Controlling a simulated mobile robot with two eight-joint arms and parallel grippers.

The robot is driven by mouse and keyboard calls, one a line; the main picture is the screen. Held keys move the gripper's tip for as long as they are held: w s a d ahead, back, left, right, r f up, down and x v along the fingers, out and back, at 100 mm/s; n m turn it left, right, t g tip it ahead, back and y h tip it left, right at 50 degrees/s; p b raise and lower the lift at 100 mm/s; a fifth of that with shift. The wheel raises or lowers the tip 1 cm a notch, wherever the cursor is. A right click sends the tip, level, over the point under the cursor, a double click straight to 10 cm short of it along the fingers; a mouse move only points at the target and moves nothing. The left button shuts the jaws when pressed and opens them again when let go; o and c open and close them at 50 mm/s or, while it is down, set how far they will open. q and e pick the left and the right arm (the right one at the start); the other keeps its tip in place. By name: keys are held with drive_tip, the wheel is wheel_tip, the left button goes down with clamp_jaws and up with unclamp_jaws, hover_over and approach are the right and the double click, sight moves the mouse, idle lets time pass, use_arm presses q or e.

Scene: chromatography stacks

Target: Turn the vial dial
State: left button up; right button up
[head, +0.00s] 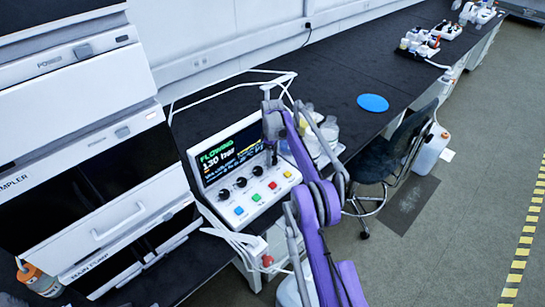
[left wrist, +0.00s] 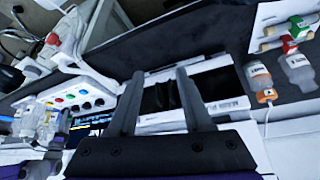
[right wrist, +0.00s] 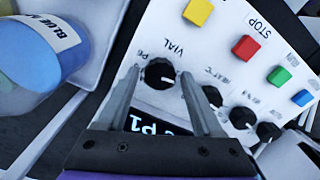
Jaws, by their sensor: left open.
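The vial dial (right wrist: 158,73) is a black round knob with a white mark, beside the printed word VIAL on a white control panel (head: 206,187). In the right wrist view my right gripper (right wrist: 159,72) is open, with one fingertip on each side of this dial. A gap shows beside the knob, and I cannot tell its depth. In the head view my right gripper (head: 272,150) reaches down to the panel's right end and hides part of it. In the left wrist view my left gripper (left wrist: 160,74) is open and empty.
The panel has other black knobs (head: 240,182), coloured buttons (head: 256,197) and a lit screen (head: 235,157). White instruments (head: 85,85) stand at left. The black bench (head: 350,70) is mostly clear behind.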

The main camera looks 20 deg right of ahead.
clamp_jaws()
use_arm(q)
drive_tip(key=shift+r, duration=0.1)
use_arm(e)
drive_tip(key=shift+m, duration=0.3)
drive_tip(key=m+p, duration=0.1)
drive_tip(key=m, duration=0.3)
drive_tip(key=shift+r+m, duration=0.1)
drive_tip(key=shift+m, duration=0.3)
drive_tip(key=m, duration=0.6)
drive_tip(key=shift+d+p, duration=0.1)
drive_tip(key=shift+p, duration=0.2)
drive_tip(key=m, duration=0.6)
drive_tip(key=shift+m, duration=0.3)
use_arm(q)
drive_tip(key=r, duration=0.1)
drive_tip(key=w+r, duration=0.1)
drive_tip(key=shift+w+r, duration=0.2)
drive_tip(key=shift+r, duration=0.2)
use_arm(e)
drive_tip(key=m, duration=0.5)
drive_tip(key=shift+d+m, duration=0.1)
drive_tip(key=shift+m, duration=0.2)
